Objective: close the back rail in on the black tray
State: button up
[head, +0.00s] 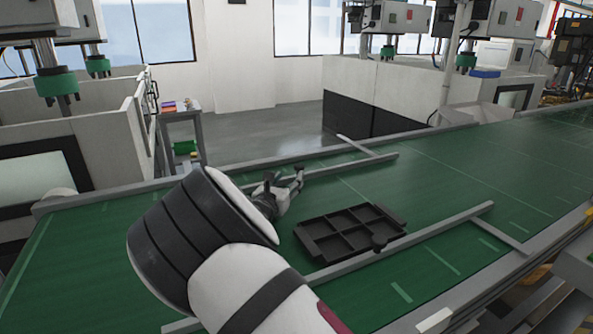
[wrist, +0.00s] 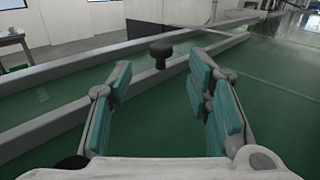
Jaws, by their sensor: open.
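The black tray (head: 341,229) is a shallow tray with several compartments, lying on the green belt close to the front rail. The back rail (head: 345,167) is a grey bar on the far side of the tray, with a wide strip of bare belt between them. It also shows in the wrist view (wrist: 50,128). A black knob (wrist: 160,53) stands at this rail, ahead of and between my fingers. My gripper (head: 286,180) is open and empty above the belt near the back rail. Its teal-padded fingers show in the wrist view (wrist: 161,82). My arm hides the rail's left part in the head view.
The front rail (head: 440,227) runs along the tray's near side, with another black knob (head: 379,242) by the tray's near right corner. Short grey crossbars join the rails to the conveyor edges. The belt (head: 470,165) is clear to the right. Machines stand behind.

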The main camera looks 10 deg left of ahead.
aim_at(298, 168)
jog(key=w, duration=0.2)
jog(key=w+d, duration=0.1)
jog(key=w, duration=0.4)
jog(key=shift+w+d+b, duration=0.15)
jog(key=shift+d+b, duration=0.1)
jog(key=shift+b, duration=0.05)
grip_shut()
